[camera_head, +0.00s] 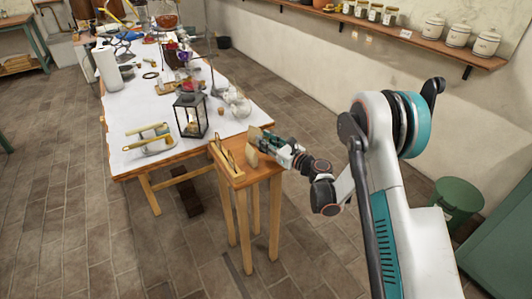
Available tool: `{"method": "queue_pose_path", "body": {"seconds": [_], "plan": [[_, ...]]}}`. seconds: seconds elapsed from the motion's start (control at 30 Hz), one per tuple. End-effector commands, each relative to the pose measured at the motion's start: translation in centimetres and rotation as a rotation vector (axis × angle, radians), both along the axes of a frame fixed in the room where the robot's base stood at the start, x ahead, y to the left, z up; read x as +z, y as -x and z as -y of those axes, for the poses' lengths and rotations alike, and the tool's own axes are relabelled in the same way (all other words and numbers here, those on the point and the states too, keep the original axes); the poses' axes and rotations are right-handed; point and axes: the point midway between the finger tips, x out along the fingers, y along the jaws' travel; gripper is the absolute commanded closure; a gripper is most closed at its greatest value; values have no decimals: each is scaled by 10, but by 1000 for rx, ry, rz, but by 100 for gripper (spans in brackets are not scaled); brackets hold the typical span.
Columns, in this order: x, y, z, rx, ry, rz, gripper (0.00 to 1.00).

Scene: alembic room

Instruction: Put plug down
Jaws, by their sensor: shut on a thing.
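My gripper (262,143) is at the end of my arm, over the right part of a small wooden stool (238,180). It is shut on a small tan piece (254,134), which seems to be the plug. The piece is at the fingertips, close above the stool top; I cannot tell whether it touches. A second tan upright piece (252,158) stands just below the gripper. A brass-coloured frame with a handle (226,158) lies on the left part of the stool top. The gripper partly hides the stool's back right corner.
A long table with a white cover (150,110) adjoins the stool behind. It carries a black lantern (190,115), a brass-handled rack (149,138), a glass vessel (236,101) and clutter. A green bin (457,197) stands at right. The floor in front is clear.

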Motion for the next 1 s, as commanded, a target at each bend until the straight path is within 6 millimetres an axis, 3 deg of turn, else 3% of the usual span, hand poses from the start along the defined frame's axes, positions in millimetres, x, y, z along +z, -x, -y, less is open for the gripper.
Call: {"method": "queue_pose_path", "body": {"seconds": [0.3,0.73,0.77,0.8,0.83,1.0], "plan": [[-40,0,0,0,0,0,100],[-45,0,0,0,0,0,100],[-45,0,0,0,0,0,69],[-44,0,0,0,0,0,60],[-44,0,0,0,0,0,56],[-44,0,0,0,0,0,56]]}}
